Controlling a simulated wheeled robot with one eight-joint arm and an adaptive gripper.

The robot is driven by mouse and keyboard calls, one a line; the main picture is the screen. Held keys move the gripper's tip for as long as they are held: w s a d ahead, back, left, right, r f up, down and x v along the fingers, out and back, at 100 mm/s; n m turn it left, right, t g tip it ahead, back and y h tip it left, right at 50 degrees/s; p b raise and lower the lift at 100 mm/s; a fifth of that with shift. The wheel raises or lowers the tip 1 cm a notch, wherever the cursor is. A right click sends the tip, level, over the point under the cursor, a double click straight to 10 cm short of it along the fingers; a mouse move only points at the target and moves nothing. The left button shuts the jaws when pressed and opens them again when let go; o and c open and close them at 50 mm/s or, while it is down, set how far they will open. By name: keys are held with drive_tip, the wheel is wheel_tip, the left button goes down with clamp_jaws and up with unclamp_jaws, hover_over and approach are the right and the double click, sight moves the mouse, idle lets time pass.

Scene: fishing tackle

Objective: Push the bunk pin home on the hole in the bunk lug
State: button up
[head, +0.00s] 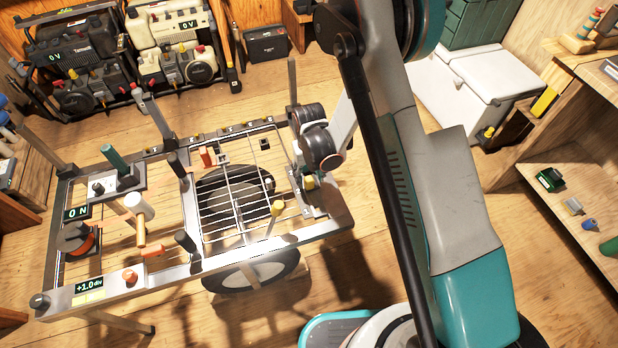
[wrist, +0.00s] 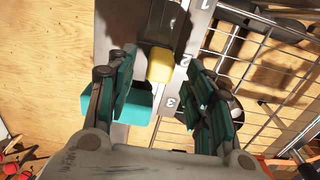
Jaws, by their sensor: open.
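A yellow block-like head (wrist: 160,65), which looks like the bunk pin, stands over a grey metal plate (wrist: 178,97) marked 1, 2 and 3. My gripper (wrist: 158,72) is open, with one finger on each side of the yellow head; I cannot tell whether either finger touches it. In the head view the yellow head (head: 309,182) shows small beside my gripper (head: 316,178) at the cart's right end. The hole in the bunk lug is hidden, and I cannot tell how deep the pin sits. A teal block (wrist: 138,98) shows beside the left finger.
The wire rack (wrist: 262,50) lies right of the plate. The cart frame (head: 200,262) carries several upright posts, and another yellow-topped pin (head: 277,207) stands left of my gripper. A white cooler (head: 478,85) and shelves (head: 580,205) are to the right.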

wheel_tip(320, 180, up, 10)
drive_tip(key=shift+f, duration=0.2)
idle(0.6)
wheel_tip(320, 180, up, 11)
drive_tip(key=t, duration=0.2)
hover_over(309, 178)
drive_tip(key=s+d, duration=0.2)
drive_tip(key=d, duration=0.2)
drive_tip(key=s+d+r+m+t, duration=0.1)
drive_tip(key=s+d+r, duration=0.25)
drive_tip(key=r, duration=0.55)
drive_tip(key=s+d+r+m+t, duration=0.1)
drive_tip(key=s+d+r+t, duration=0.1)
drive_tip(key=s+d+r, duration=0.2)
drive_tip(key=s+d+r+m+t, duration=0.1)
drive_tip(key=s+d+r, duration=0.3)
drive_tip(key=s, duration=0.7)
drive_tip(key=shift+s+d+r+t, duration=0.2)
drive_tip(key=shift+d+r+t, duration=0.15)
drive_tip(key=shift+d+t, duration=0.2)
